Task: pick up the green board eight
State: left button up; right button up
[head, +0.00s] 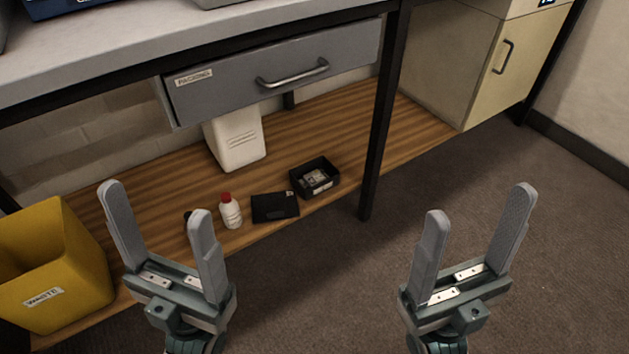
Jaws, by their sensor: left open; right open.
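No green board can be made out in the head view. My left gripper (155,235) is open and empty, in front of the low wooden shelf, with the yellow bin to its left. My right gripper (478,240) is open and empty above the dark carpet, right of the table leg. A small black open box (296,178) on the shelf holds something greyish that is too small to identify. Part of the shelf is hidden behind my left gripper.
The wooden shelf (290,133) also bears a white bottle with red cap (231,212), a flat black item (275,207) and a white container (236,142). A yellow waste bin (50,260) stands left. A grey drawer (275,75) is closed above; a black table leg (381,120) blocks the middle.

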aim_at(312, 178)
jog(key=u, duration=0.35)
jog(key=i+l+u, duration=0.1)
jog(key=l+u, duration=0.45)
jog(key=l, duration=0.2)
jog(key=i+l+u, duration=0.1)
jog(key=l+u, duration=0.2)
jog(key=l, duration=2.4)
